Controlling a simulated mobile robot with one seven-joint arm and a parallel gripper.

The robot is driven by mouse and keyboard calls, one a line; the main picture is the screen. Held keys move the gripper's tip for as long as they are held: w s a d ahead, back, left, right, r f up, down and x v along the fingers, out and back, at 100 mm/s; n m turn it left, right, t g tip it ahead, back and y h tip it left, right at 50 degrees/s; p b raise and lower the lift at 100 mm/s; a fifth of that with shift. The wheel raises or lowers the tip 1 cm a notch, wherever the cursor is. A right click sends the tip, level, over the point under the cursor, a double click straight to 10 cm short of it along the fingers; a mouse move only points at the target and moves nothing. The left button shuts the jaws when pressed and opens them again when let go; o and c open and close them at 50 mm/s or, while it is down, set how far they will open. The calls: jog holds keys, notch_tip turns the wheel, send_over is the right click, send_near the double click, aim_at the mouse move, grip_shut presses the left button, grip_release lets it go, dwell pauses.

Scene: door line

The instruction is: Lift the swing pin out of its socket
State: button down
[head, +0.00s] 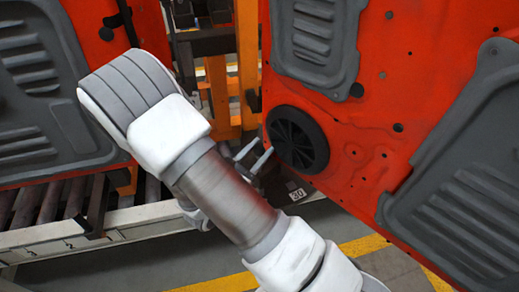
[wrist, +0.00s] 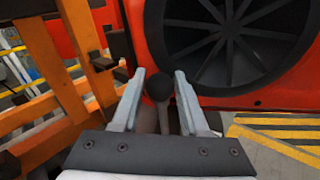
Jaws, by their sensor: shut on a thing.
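The swing pin (wrist: 158,84) shows in the wrist view as a round black knob between the two fingers of my gripper (wrist: 159,88). My gripper is shut on it, one finger on each side. The lower part of the pin and its socket are hidden behind the fingers and the gripper body. In the head view, my gripper (head: 254,156) is beside the round black speaker of the red door, partly hidden by my arm. I cannot make out the pin there.
The red door panel (head: 388,100) with its black speaker (head: 297,139) stands close in front and to the right. Orange posts (wrist: 62,75) stand at the left in the wrist view. A roller conveyor (head: 75,232) and another red panel (head: 45,85) are at the left.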

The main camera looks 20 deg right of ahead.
jog(key=shift+r+p, duration=1.55)
jog(key=shift+r, duration=0.8)
jog(key=shift+c, duration=2.2)
grip_release()
jog(key=shift+r, duration=0.1)
jog(key=shift+s+a, duration=0.2)
jog(key=shift+a, duration=0.1)
jog(key=b+v, duration=0.1)
jog(key=v, duration=1.5)
jog(key=shift+s+a, duration=0.2)
jog(key=shift+s, duration=0.1)
